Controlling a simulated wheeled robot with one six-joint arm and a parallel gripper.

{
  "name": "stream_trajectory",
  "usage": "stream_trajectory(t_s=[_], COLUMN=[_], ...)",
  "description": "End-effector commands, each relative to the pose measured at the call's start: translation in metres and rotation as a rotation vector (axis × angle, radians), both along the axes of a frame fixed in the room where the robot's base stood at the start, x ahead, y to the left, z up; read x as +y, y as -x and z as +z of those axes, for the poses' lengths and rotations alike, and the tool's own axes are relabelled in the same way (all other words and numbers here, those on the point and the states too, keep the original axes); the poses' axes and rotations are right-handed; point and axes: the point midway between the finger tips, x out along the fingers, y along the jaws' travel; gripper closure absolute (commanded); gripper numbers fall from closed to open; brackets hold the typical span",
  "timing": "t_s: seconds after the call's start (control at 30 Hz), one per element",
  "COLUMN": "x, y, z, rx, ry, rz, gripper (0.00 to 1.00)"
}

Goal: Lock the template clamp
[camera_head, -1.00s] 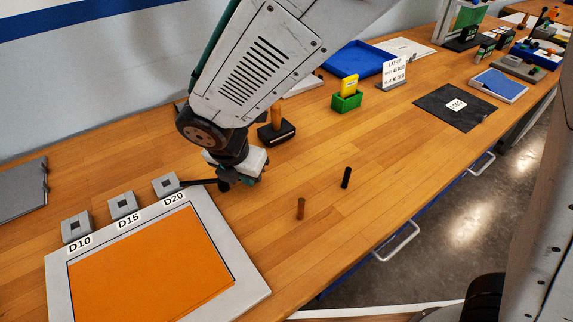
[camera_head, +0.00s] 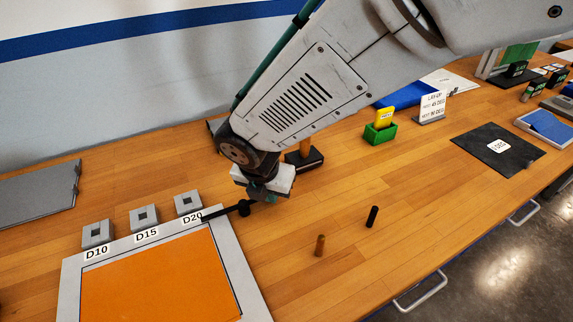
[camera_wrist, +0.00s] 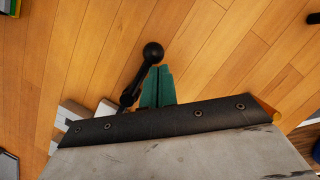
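The template is a light grey frame (camera_head: 70,290) around an orange panel (camera_head: 160,280), lying at the lower left in the head view. The black clamp lever (camera_head: 222,212) sits at its upper right corner beside the D20 label, its ball knob pointing right. The wrist view shows the lever (camera_wrist: 138,77) and its round knob (camera_wrist: 152,53) close up. My gripper (camera_wrist: 158,70) has its green fingers together, just right of the lever and just below the knob in that view. Nothing shows between them. Contact with the lever cannot be told. In the head view my gripper (camera_head: 262,193) is low beside the knob.
Grey square sockets (camera_head: 143,217) line the template's back edge. A brown peg (camera_head: 320,245) and a black peg (camera_head: 372,217) stand to the right. A green holder (camera_head: 380,133) with a yellow card and a black mat (camera_head: 498,150) lie farther right. Bare wood lies between.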

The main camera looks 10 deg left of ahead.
Motion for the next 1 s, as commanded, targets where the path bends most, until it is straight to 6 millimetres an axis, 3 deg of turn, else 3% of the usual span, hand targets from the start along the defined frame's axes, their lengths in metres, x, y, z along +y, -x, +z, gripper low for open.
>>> stream_trajectory(t_s=[0.43,0.67,1.0], x=[-0.001,-0.004,-0.013], y=[0.002,0.029,0.046], z=[0.001,0.009,0.08], rx=[0.0,-0.001,-0.001], ry=[0.0,-0.002,-0.003], rz=[-0.001,0.005,-0.009], gripper=[1.0,1.0,1.0])
